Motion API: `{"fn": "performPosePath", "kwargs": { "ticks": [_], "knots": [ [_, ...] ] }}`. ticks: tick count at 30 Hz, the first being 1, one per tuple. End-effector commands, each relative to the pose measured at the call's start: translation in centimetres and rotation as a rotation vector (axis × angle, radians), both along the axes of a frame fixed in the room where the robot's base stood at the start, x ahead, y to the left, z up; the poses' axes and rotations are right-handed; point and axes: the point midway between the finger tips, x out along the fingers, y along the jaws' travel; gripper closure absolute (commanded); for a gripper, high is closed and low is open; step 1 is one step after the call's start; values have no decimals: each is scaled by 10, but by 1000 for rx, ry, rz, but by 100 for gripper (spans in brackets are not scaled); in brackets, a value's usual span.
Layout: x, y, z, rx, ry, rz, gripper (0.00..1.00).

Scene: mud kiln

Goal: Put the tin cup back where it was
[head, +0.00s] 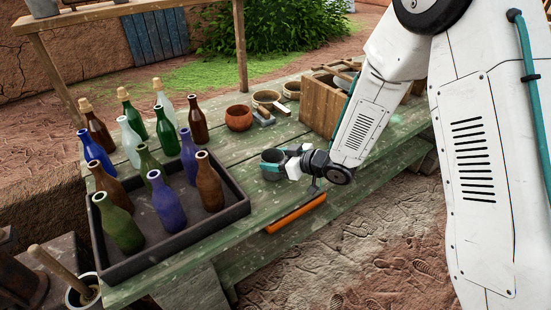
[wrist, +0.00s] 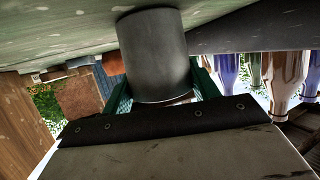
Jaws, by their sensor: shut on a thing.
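The tin cup (wrist: 152,55) is a plain grey cylinder between the fingers in the wrist view. In the head view the cup (head: 272,158) shows as a small dark grey shape at the end of my arm, over the green table (head: 239,185). My gripper (head: 276,165) is shut on it, with teal fingers at its sides. The wrist view, which looks upside down, shows the cup close to the green tabletop; I cannot tell whether it touches. Part of the cup is hidden by the gripper.
A dark tray (head: 170,245) with several bottles stands left of the cup. Behind are a reddish clay bowl (head: 239,118), other bowls (head: 266,97) and a wooden crate (head: 320,105). An orange-handled object (head: 297,213) lies at the front edge. Bare tabletop lies between tray and cup.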

Motion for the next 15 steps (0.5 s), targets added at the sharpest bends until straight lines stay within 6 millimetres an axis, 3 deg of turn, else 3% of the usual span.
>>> {"fn": "performPosePath", "kwargs": {
  "ticks": [1, 2, 4, 15],
  "knots": [
    [0, 0, -2, 1, 1, 0, 64],
    [0, 0, -2, 1, 1, 0, 38],
    [0, -1, -2, 0, 0, -1, 18],
    [0, -2, 3, 0, -1, -2, 18]
  ]
}}
